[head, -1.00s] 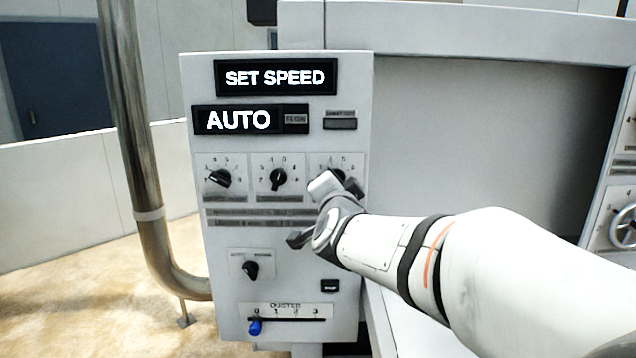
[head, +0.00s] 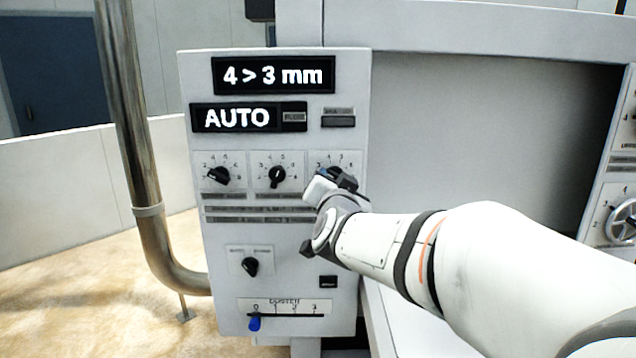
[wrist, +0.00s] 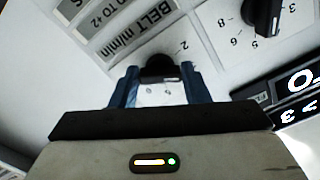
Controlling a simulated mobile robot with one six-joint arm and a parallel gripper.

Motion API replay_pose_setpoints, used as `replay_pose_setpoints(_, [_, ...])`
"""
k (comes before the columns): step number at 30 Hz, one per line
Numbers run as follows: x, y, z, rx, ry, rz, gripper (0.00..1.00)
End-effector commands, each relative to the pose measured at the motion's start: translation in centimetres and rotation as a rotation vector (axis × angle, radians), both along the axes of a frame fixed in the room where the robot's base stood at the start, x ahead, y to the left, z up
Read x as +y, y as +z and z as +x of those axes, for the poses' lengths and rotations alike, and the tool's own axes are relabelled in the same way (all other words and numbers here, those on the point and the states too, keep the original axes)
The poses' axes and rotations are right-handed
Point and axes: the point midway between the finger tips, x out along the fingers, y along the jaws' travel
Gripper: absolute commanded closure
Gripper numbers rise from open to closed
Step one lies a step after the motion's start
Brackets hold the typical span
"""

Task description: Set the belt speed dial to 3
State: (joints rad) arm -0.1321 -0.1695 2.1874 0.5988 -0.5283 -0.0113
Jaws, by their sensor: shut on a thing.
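The belt dial (head: 345,180) is the rightmost of the three dials in the upper row on the grey control panel. In the wrist view its black knob (wrist: 160,66) sits between the blue fingers of my gripper (wrist: 160,82), which is shut on it. A "BELT m/min" label (wrist: 140,28) shows beside it, and a "2" is readable near the knob. My gripper (head: 333,178) covers much of the dial in the head view, so the knob's pointer and setting cannot be read.
The upper display (head: 273,75) reads "4 > 3 mm"; the lower one (head: 235,118) reads "AUTO". A middle dial (head: 277,177) and left dial (head: 219,176) stand close by. Below are another knob (head: 251,267) and a blue-handled duster slider (head: 254,323). A metal pipe (head: 130,130) stands left.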

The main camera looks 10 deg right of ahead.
Motion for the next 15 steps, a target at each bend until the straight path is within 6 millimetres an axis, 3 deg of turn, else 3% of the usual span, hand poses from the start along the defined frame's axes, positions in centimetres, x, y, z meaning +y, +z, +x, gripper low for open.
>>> replay_pose_setpoints(4, [0.06, -0.45, -0.01, 0.009, 0.002, 0.001, 0.81])
replay_pose_setpoints(5, [0.06, -0.46, -0.01, 0.009, 0.002, 0.001, 0.57])
replay_pose_setpoints(12, [0.02, -0.27, -0.01, 0.005, 0.001, 0.002, 0.37])
replay_pose_setpoints(15, [0.0, -0.21, -0.01, 0.004, 0.0, 0.002, 0.36])
